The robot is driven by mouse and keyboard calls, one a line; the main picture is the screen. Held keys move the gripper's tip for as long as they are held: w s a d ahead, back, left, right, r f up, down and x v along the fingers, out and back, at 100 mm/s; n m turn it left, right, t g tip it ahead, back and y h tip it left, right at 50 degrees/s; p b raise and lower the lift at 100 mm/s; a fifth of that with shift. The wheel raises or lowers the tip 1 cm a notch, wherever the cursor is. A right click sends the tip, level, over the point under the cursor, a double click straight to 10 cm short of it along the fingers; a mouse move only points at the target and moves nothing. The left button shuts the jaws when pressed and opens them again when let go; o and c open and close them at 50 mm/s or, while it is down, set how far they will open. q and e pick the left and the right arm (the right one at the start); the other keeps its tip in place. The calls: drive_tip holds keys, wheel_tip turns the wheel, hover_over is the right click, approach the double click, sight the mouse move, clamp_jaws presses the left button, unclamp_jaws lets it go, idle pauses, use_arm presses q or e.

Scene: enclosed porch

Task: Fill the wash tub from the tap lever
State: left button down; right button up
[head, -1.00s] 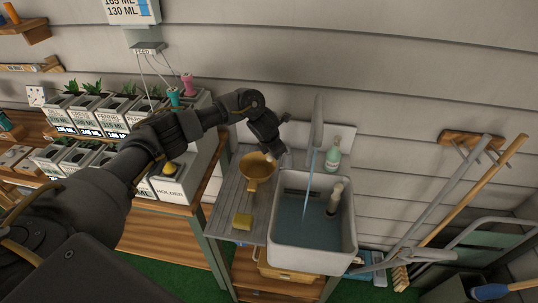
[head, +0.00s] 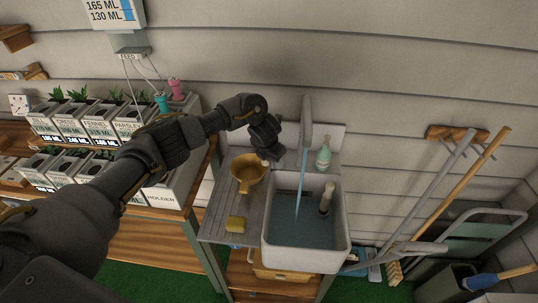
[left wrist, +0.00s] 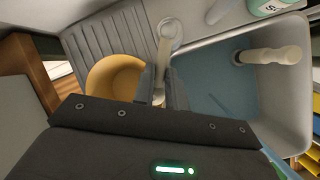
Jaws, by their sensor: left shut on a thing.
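The white wash tub (head: 341,235) has blue water in it, and a stream of water (head: 300,188) falls into it from the grey tap spout (head: 306,122). A pale upright pipe (head: 326,198) stands in the water; it also shows in the left wrist view (left wrist: 270,55). My left gripper (head: 270,155) is beside the tap at the tub's left back corner. In the left wrist view my left gripper (left wrist: 160,92) is shut on the pale tap lever (left wrist: 163,50), which runs from a round base. My right gripper is not in view.
An ochre pot (head: 249,172) and a yellow sponge (head: 236,224) sit on the ribbed drainboard (head: 215,215) left of the tub. A green soap bottle (head: 323,157) stands behind the tub. Planter boxes (head: 72,126) are at left; long-handled tools (head: 455,185) lean at right.

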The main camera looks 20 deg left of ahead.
use_arm(q)
drive_tip(key=c, duration=1.4)
unclamp_jaws()
drive_tip(key=p+v, duration=0.1)
drive_tip(key=v, duration=0.9)
drive_tip(key=shift+s+r+p, duration=0.2)
drive_tip(key=shift+r+p, duration=0.1)
drive_tip(key=shift+r, duration=0.1)
